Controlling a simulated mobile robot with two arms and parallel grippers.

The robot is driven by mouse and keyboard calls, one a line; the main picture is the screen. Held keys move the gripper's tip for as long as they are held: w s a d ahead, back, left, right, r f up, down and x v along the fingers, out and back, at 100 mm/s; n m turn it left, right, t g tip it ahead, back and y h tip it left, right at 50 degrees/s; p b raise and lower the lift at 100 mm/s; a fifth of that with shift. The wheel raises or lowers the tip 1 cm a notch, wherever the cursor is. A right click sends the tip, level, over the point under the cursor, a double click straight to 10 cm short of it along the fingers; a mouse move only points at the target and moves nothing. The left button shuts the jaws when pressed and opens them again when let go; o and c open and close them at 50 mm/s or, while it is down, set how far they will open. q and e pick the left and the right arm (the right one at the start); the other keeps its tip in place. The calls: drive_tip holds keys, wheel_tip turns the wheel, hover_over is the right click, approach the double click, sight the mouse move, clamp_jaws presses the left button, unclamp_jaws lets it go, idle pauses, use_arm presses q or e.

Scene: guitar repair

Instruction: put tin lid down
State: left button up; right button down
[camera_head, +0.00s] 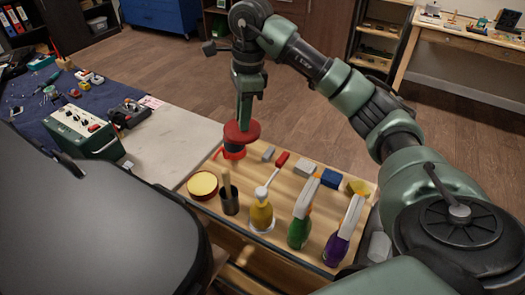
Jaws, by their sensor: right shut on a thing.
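My right gripper (243,118) points down from above, near the back left of the wooden work surface (283,187). It is shut on a round, dark red tin lid (250,132), which is held roughly level. Below the lid is a red and dark blue object (233,153), partly hidden by it; I cannot tell whether the lid touches it. A round red tin (202,185) with a pale yellow top stands at the left edge of the wooden surface, apart from the lid. My left gripper is not in view.
A dark cup with a brush (230,203), a yellow bottle (262,214), a green spray bottle (302,217) and a purple spray bottle (342,234) line the front. Small blocks, including a blue one (330,177), lie behind. A pale bare surface (170,145) adjoins on the left.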

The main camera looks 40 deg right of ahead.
drive_tip(key=shift+s+d+f+m, duration=0.3)
drive_tip(key=shift+s+d+f, duration=0.05)
drive_tip(key=shift+d, duration=0.3)
drive_tip(key=shift+s+d+f, duration=0.1)
drive_tip(key=shift+d+f, duration=0.05)
drive_tip(key=shift+f, duration=0.2)
hover_over(251, 180)
drive_tip(key=f, duration=1.3)
drive_tip(key=shift+d+f, duration=0.2)
drive_tip(key=shift+d, duration=0.05)
drive_tip(key=shift+f, duration=0.95)
wheel_tip(251, 180, down, 3)
drive_tip(key=shift+f+p, duration=0.15)
drive_tip(key=shift+p, duration=0.2)
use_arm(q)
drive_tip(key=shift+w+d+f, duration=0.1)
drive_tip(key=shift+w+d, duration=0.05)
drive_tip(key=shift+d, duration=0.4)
use_arm(e)
drive_tip(key=shift+f, duration=0.2)
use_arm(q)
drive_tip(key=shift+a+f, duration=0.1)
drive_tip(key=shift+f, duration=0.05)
use_arm(e)
drive_tip(key=c, duration=1.3)
unclamp_jaws()
